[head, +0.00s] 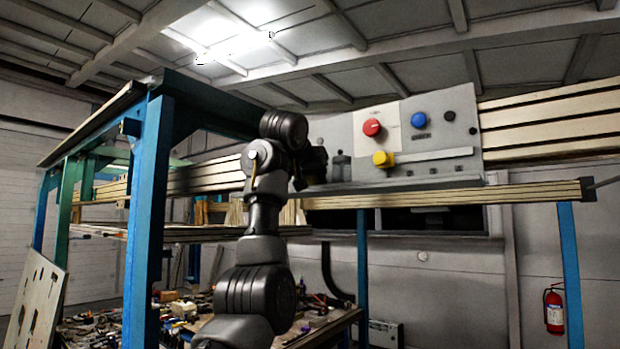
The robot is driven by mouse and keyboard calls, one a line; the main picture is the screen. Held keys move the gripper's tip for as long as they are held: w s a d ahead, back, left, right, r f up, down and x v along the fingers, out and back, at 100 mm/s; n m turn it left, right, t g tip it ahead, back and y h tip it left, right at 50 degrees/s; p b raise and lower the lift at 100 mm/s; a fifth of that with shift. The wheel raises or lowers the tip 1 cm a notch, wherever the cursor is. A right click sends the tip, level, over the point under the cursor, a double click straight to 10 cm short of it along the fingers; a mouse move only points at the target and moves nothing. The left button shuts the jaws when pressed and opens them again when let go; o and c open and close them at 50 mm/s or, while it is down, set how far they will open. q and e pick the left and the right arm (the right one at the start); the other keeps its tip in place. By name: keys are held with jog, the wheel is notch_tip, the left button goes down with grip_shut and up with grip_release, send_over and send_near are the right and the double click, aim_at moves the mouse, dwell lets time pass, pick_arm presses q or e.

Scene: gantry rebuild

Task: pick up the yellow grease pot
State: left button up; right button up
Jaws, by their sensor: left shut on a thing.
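My left arm rises through the middle of the head view. Its gripper (316,165) is dark, points away from me and is in front of the left part of a grey panel. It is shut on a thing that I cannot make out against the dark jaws. A small yellow piece (383,159) shows on the panel face, right of the gripper and apart from it. It looks like a knob, and I cannot tell whether it is the grease pot. No other clear yellow pot shows. My right gripper is out of view.
The grey panel (440,143) carries a red button (372,127) and a blue button (419,120). Pale beams run behind it. A blue post (146,220) stands close at left. A cluttered bench (335,323) is below. A fire extinguisher (554,309) hangs at right.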

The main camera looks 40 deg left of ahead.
pick_arm(q)
jog(key=shift+w+r, duration=0.1)
jog(key=shift+r, duration=0.2)
notch_tip(320, 180, up, 2)
jog(key=shift+w, duration=0.1)
jog(key=s+d+r+b, duration=0.2)
jog(key=s+d+r, duration=0.3)
jog(key=s+r, duration=0.5)
jog(key=s, duration=0.3)
jog(key=shift+s+d+r, duration=0.15)
